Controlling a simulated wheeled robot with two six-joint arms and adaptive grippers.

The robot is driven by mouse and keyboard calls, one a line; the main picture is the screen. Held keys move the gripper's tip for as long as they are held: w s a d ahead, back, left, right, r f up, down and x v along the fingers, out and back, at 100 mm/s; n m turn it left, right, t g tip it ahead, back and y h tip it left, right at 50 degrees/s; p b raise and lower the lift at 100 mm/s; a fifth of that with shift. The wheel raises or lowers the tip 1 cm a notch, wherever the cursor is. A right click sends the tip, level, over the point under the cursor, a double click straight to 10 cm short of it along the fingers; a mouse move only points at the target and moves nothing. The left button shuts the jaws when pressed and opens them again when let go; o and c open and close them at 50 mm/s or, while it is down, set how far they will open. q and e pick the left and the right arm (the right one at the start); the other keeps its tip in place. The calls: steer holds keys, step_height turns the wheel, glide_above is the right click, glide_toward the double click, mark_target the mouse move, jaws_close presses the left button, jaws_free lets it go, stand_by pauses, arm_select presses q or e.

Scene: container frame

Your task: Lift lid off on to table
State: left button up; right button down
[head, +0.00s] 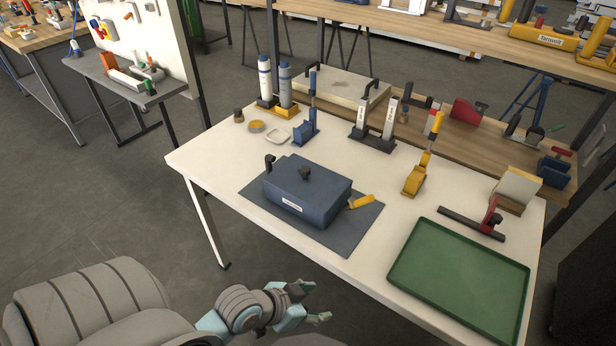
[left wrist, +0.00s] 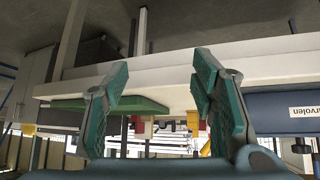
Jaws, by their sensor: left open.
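A dark blue box (head: 290,209) with a white label stands on a grey mat (head: 345,238) on the white table (head: 215,155). Its blue lid (head: 325,182) is on top, with a black knob (head: 304,173) in the middle. My left gripper (head: 315,301) is open and empty, in front of the table's front edge and apart from the box. In the left wrist view, which looks upside down, the open fingers (left wrist: 163,66) face the table edge, with part of the labelled blue box (left wrist: 285,106) at the right. My right gripper is not in view.
A green tray (head: 460,275) lies at the table's right front. A yellow-handled tool (head: 361,202) lies beside the box on the mat. The table's left front corner is clear.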

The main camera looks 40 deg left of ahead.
arm_select(q)
steer(key=w+r+t+h, duration=0.2)
steer(key=w+t, duration=0.1)
steer(key=w, duration=0.3)
steer(key=n+t+y, duration=0.6)
steer(key=t+y, duration=0.1)
steer(key=y, duration=0.2)
glide_toward(302, 174)
steer(key=b+x, duration=0.1)
steer(key=x, duration=0.2)
steer(key=b+x, duration=0.1)
steer(key=x, duration=0.2)
steer(key=shift+s+a+f, duration=0.1)
steer(key=shift+a+f, duration=0.1)
steer(key=b+x, duration=0.1)
steer(key=x, duration=0.1)
steer(key=b+x, duration=0.1)
steer(key=x, duration=0.2)
steer(key=shift+w+d+b, duration=0.15)
steer(key=shift+w+b, duration=0.2)
steer(key=shift+w, duration=0.1)
steer(key=shift+r, duration=0.15)
steer(key=c, duration=0.6)
jaws_close()
